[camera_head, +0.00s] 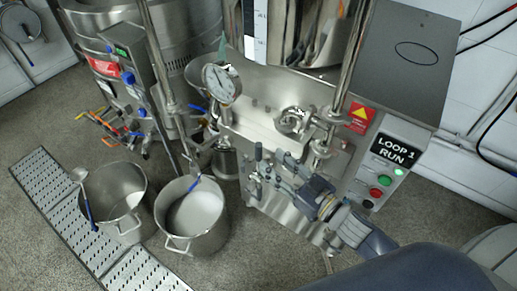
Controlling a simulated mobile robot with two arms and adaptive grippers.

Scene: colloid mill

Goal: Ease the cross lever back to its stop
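The machine's steel cabinet (245,125) stands in the centre. On its front is a small steel cross lever with dark knobbed ends (258,155). My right arm comes in from the lower right, and its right gripper (283,172) is at the lever, its fingers pointing left toward the lever's arms. The fingers overlap the lever in the picture, so I cannot tell whether they touch or close on it. My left gripper is not in view.
A panel labelled "LOOP 1 RUN" (397,148) has a lit green lamp, with green and red buttons (376,193) below. A pressure gauge (222,83) stands above left. Two steel pots (193,215) (115,200) stand on the floor at left by a drain grate (52,200).

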